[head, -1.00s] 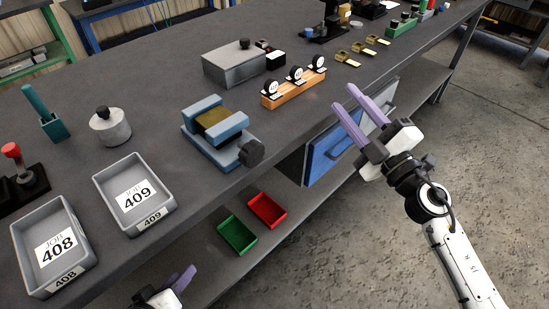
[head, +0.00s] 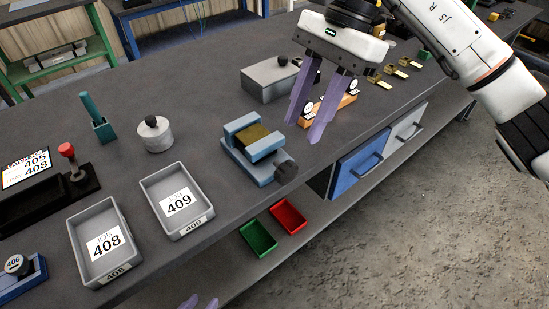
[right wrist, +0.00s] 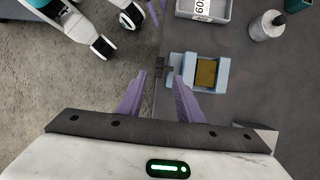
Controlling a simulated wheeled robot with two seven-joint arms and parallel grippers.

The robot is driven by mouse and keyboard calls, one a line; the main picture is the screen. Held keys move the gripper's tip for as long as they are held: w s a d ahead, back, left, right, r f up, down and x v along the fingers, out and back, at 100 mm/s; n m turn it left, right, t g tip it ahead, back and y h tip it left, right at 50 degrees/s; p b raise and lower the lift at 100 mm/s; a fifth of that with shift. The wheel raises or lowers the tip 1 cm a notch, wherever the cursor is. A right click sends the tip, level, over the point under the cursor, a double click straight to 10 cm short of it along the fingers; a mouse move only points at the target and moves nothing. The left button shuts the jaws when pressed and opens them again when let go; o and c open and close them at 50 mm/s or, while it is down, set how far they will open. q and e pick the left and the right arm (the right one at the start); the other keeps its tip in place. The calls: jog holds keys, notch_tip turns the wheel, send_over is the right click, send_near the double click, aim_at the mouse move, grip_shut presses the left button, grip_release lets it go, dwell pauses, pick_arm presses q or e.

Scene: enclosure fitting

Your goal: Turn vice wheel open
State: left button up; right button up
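The blue vice (head: 240,158) with a yellowish block between its jaws sits near the bench's front edge. Its dark wheel (head: 286,172) faces the front edge. In the right wrist view the wheel (right wrist: 161,67) shows just beyond and between my fingertips, with the vice (right wrist: 222,72) to its right. My right gripper (head: 305,130) is open and empty, pointing down, above and to the right of the wheel in the head view; it is not touching it. My left gripper (head: 200,303) shows only its purple fingertips at the bottom edge, apart and empty.
Tray 409 (head: 189,231) and tray 408 (head: 117,268) stand left of the vice. A grey box (head: 262,90) and an orange gauge block (head: 345,101) lie behind my right gripper. Green (head: 257,249) and red (head: 303,228) bins sit on the lower shelf.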

aim_at(287, 164)
jog(key=x, duration=1)
jog(key=shift+p, duration=0.4)
jog(key=shift+c, duration=0.2)
grip_shut()
